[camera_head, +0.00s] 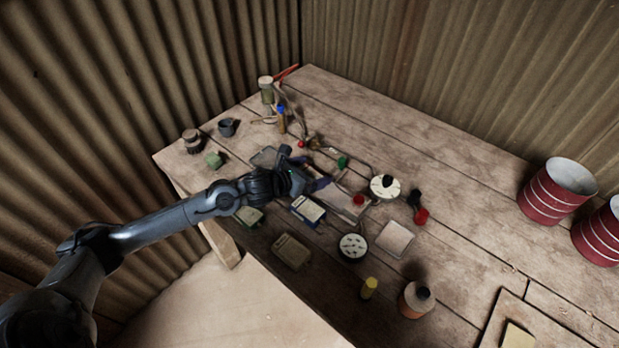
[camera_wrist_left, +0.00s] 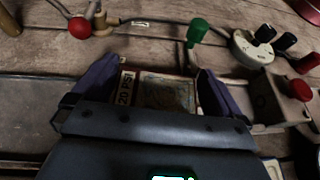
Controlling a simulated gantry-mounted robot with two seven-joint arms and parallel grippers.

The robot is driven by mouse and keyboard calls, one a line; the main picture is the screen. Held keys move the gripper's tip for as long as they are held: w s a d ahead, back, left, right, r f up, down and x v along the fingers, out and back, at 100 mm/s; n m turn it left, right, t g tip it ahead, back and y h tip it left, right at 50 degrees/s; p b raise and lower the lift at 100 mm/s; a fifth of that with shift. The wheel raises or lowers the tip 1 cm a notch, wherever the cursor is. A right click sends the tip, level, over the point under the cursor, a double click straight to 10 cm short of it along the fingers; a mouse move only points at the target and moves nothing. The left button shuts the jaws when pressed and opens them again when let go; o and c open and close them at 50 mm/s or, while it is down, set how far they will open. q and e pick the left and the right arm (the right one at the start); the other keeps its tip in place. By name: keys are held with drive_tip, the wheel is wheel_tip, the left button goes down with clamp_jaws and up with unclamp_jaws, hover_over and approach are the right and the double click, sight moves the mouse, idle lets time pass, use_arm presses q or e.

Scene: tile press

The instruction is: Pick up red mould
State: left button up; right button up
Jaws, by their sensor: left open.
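My left gripper (camera_head: 310,173) is open over the press area in the middle of the bench. In the left wrist view its two dark purple fingers (camera_wrist_left: 158,82) stand wide apart. Between them shows a flat piece with a reddish edge and a pale "PSI" label (camera_wrist_left: 125,88); it lies below the fingers, and its lower part is hidden by the gripper body. I cannot tell for sure that this is the red mould. A red knob (camera_head: 358,200) is right of the gripper, and it also shows in the left wrist view (camera_wrist_left: 303,89). My right gripper is not seen.
A green-handled lever (camera_head: 342,162) and a white dial (camera_head: 384,187) stand close by the gripper. Red drums (camera_head: 556,194) stand right; the back right bench is clear.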

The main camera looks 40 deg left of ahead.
use_arm(q)
drive_tip(key=shift+w, duration=0.1)
drive_tip(key=c, duration=0.9)
drive_tip(key=shift+r, duration=0.15)
